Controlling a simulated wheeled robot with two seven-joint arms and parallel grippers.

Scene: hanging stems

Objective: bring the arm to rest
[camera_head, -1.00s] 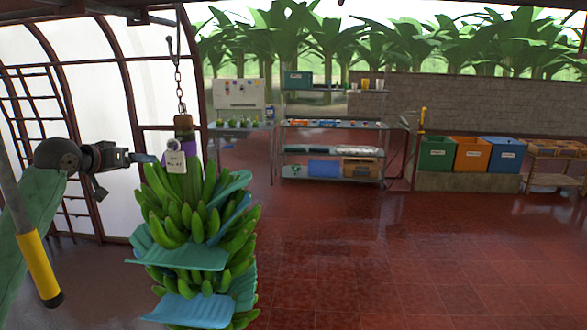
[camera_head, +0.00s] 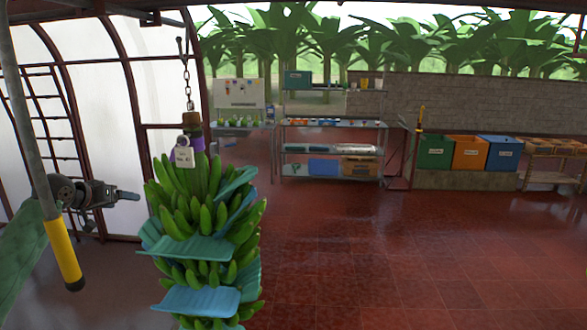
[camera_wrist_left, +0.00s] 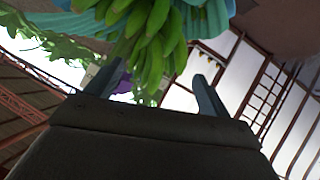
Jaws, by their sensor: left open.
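My left gripper (camera_head: 128,194) is at the left of the head view, to the left of the hanging banana bunch (camera_head: 208,215) and apart from it. It is open and empty. In the left wrist view its two fingers (camera_wrist_left: 158,88) stand spread, with green bananas (camera_wrist_left: 150,38) beyond them. The bunch hangs by a chain (camera_head: 187,82) and has blue pads (camera_head: 190,248) between its hands. A white tag (camera_head: 183,157) hangs at the purple band (camera_head: 194,143) near its top. My right gripper is not in view.
A grey pole with a yellow end (camera_head: 62,255) stands in front of my left arm. A metal shelf (camera_head: 330,150) is at the back. Green (camera_head: 436,152), orange (camera_head: 470,152) and blue (camera_head: 503,153) bins stand at the back right. The red floor (camera_head: 400,255) is clear.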

